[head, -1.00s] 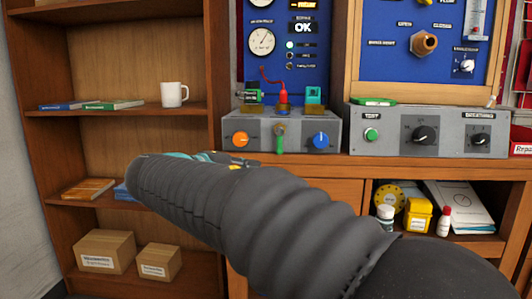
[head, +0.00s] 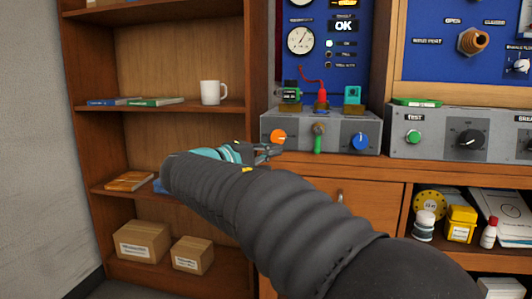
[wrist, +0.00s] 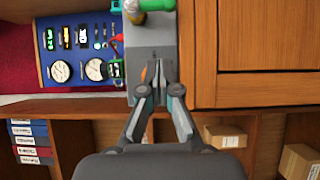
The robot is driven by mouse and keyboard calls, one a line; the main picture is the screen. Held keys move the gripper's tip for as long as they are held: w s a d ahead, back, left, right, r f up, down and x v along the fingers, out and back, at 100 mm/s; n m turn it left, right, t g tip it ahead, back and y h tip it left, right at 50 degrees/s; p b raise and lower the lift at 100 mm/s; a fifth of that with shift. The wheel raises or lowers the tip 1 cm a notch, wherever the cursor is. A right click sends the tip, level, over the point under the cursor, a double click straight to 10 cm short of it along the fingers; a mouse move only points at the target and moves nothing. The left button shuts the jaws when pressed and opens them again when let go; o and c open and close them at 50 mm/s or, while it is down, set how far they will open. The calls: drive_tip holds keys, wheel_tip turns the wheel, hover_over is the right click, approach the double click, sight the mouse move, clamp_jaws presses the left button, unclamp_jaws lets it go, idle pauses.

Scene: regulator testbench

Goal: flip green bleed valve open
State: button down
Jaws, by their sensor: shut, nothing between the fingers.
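The green bleed valve lever (head: 318,143) hangs straight down from its brass-coloured fitting at the middle of the grey box's front (head: 345,138). In the wrist view the green lever (wrist: 156,5) shows at the top edge, partly cut off. My gripper (head: 275,151) is shut and empty, in front of the lower left of the box, left of the lever and a little below the orange knob. In the wrist view my gripper (wrist: 159,88) overlaps the grey box, and its fingers partly hide the orange knob. I cannot tell whether it touches the box.
An orange knob (head: 278,136) and a blue knob (head: 361,142) flank the lever. A second grey box (head: 440,143) stands to the right. A bookshelf (head: 165,60) is on the left.

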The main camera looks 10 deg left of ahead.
sight(318, 142)
drive_tip(key=shift+w+d, duration=0.85)
drive_tip(key=shift+d, duration=0.35)
drive_tip(key=shift+w+d, duration=0.9)
drive_tip(key=shift+d, duration=0.35)
drive_tip(key=shift+w+d, duration=0.85)
drive_tip(key=shift+d, duration=0.35)
